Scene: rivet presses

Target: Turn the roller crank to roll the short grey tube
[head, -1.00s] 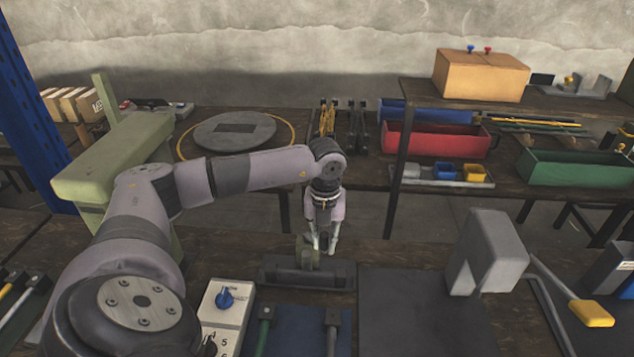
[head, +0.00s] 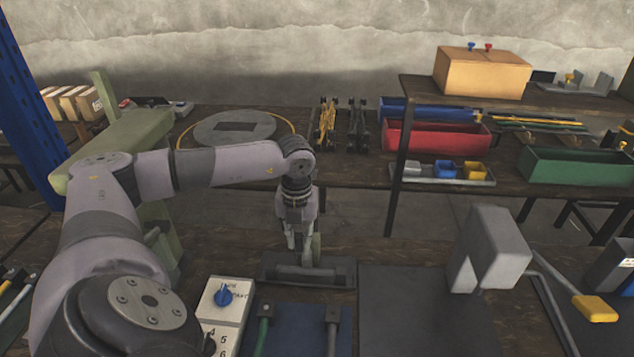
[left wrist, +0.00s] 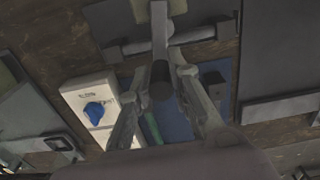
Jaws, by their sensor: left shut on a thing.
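The roller (head: 282,271) is a low dark base on the near bench, with a grey bar (head: 305,275) lying across its front. The bar also shows in the left wrist view (left wrist: 195,36); I cannot tell whether it is the short grey tube. My left gripper (head: 302,254) points down over the back of the base. In the left wrist view its fingers (left wrist: 160,82) flank the crank's dark round handle (left wrist: 160,82), and it is shut on it. The crank's grey arm (left wrist: 159,30) runs away from the handle. My right gripper is not in view.
A white dial box (head: 222,312) with a blue knob stands close on the near left. A blue mat (head: 290,335) with tools lies in front. A dark mat (head: 405,310) and a grey press (head: 490,250) are to the right. A green frame (head: 125,135) stands at left.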

